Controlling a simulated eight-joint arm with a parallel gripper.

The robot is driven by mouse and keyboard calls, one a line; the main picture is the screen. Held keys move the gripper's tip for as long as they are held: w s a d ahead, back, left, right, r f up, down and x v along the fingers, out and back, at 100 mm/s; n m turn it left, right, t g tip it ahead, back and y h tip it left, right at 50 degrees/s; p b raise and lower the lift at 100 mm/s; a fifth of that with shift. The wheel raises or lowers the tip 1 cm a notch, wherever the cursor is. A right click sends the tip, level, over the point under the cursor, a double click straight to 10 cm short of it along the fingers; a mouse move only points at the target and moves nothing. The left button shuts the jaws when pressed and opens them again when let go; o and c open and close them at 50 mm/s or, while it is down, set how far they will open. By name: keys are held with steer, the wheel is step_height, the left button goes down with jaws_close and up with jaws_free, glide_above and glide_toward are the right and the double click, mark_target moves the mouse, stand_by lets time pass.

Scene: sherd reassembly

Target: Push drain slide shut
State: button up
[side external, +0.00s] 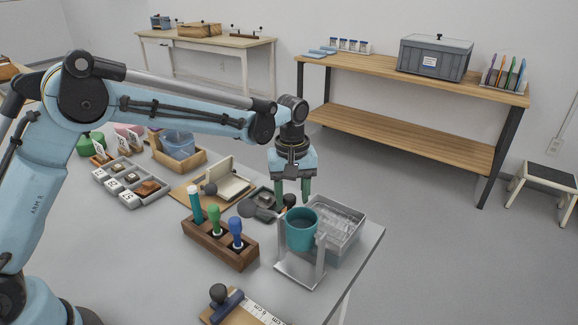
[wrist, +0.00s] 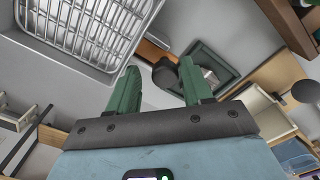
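My gripper (side external: 292,198) points down with its two green fingers apart, beside the left end of a metal basin (side external: 352,245) that holds a wire rack (side external: 342,222). The wrist view shows the fingers (wrist: 158,67) apart and the rack (wrist: 90,22) at the upper left. A dark rounded knob (side external: 290,201) shows by the fingertips; in the wrist view a dark knob (wrist: 166,74) appears between and beyond them. I cannot tell whether it touches a finger. I cannot clearly make out the drain slide or how far it stands open.
A teal cup (side external: 301,232) hangs in a metal stand (side external: 300,268) in front of the basin. A wooden block (side external: 222,245) with colored-handled tools stands to the left. A dark square tray (wrist: 208,72) lies near the fingers. A stamp and ruler lie at the front.

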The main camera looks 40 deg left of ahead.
mark_target(289, 198)
steer(key=shift+o, duration=0.4)
steer(key=shift+a+r, duration=0.1)
step_height(289, 198, up, 12)
stand_by(0.4)
stand_by(0.5)
steer(key=s+a+r+m+t, duration=0.3)
steer(key=s+a+m+t, duration=0.15)
steer(key=s, duration=0.55)
steer(key=s+a+f+m+t, duration=0.2)
steer(key=s+a+f+m, duration=0.2)
steer(key=s, duration=0.6)
step_height(289, 198, down, 3)
steer(key=shift+r+t, duration=0.2)
steer(key=shift+t, duration=0.15)
steer(key=shift+m, duration=0.25)
